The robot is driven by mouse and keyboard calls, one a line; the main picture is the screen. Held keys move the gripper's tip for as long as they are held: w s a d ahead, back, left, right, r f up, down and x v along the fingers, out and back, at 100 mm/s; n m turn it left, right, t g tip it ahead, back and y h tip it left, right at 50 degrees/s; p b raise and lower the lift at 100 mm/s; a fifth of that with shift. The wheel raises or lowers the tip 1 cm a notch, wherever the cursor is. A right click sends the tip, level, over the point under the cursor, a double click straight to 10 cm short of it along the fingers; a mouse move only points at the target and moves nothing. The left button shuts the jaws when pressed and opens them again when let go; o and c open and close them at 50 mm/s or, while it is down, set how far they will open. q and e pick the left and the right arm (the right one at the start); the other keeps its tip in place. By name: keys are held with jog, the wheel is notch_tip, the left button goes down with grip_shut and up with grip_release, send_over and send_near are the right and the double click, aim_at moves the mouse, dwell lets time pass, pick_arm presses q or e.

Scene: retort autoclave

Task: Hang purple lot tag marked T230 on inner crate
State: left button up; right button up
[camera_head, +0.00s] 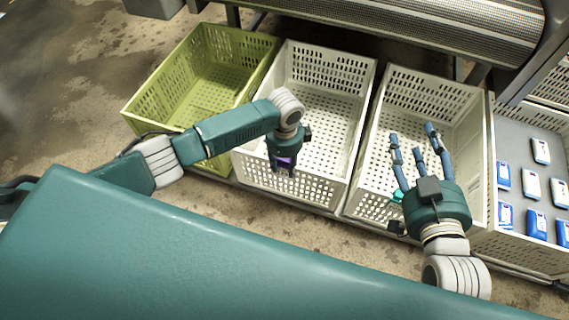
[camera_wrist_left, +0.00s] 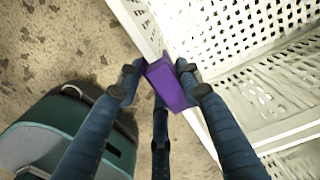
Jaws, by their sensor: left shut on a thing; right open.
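The purple tag (camera_head: 285,160) is held in my left gripper (camera_head: 286,168) at the near wall of the left white crate (camera_head: 264,186). In the left wrist view the tag (camera_wrist_left: 172,85) sits between the fingertips of my left gripper (camera_wrist_left: 158,76), beside the rim of a white perforated crate wall (camera_wrist_left: 193,105). I cannot tell whether the tag touches or hooks over the rim, and no marking is readable. My right gripper (camera_head: 413,142) is open and empty above the right white crate (camera_head: 367,150), its fingers spread.
A green crate (camera_head: 165,85) stands left of the white crates and looks empty. At the far right, another white crate (camera_head: 520,247) holds several blue and white packs (camera_head: 532,187). A metal mesh conveyor or rack (camera_head: 430,25) runs behind. Bare stained floor lies in front.

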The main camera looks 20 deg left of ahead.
pick_arm(q)
jog(key=o, duration=1)
notch_tip(320, 180, up, 12)
jog(key=shift+r, duration=0.1)
